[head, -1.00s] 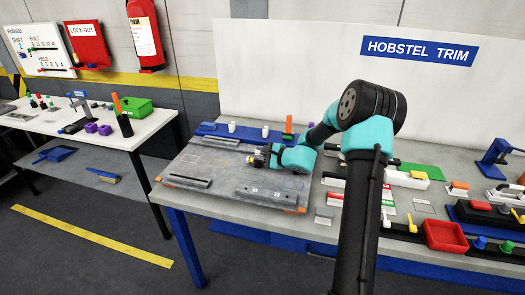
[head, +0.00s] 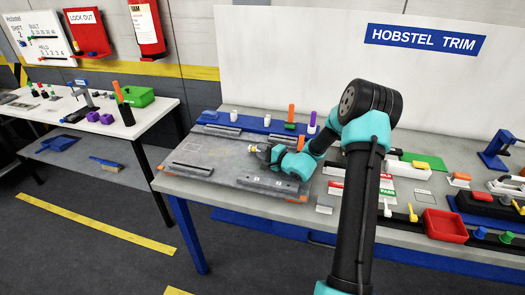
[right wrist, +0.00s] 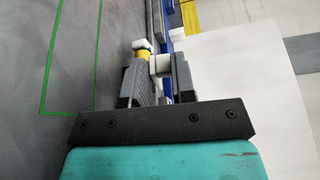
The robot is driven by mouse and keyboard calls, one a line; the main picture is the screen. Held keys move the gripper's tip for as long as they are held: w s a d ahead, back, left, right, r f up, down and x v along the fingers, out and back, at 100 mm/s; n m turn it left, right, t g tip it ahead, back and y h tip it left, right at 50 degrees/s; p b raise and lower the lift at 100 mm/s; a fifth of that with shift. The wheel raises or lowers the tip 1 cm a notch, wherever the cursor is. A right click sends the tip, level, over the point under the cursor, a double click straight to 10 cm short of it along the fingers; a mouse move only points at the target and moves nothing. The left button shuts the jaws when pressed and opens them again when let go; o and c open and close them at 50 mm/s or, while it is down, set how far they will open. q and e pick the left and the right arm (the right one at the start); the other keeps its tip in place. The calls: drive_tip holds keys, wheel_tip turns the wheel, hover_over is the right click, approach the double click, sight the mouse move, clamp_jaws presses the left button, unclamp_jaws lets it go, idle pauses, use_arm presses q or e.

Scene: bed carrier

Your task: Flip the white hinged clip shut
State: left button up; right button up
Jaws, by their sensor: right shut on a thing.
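My right gripper (head: 258,150) is low over the grey board (head: 205,158) on the workbench, pointing left in the head view. In the right wrist view its two grey fingers (right wrist: 157,78) have a small white part, apparently the white hinged clip (right wrist: 160,65), between them. A yellow and white piece (right wrist: 141,50) shows just beyond the left finger. The fingers hide much of the clip, and I cannot tell its hinge angle. My left gripper is not in view.
A grey bar (head: 268,182) lies along the board's front edge. A blue rack (head: 265,125) with white, orange and purple upright items stands behind. A red bin (head: 445,226) is at right. The board's left middle is clear.

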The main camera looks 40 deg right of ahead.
drive_tip(key=shift+r, duration=0.15)
drive_tip(key=o, duration=0.8)
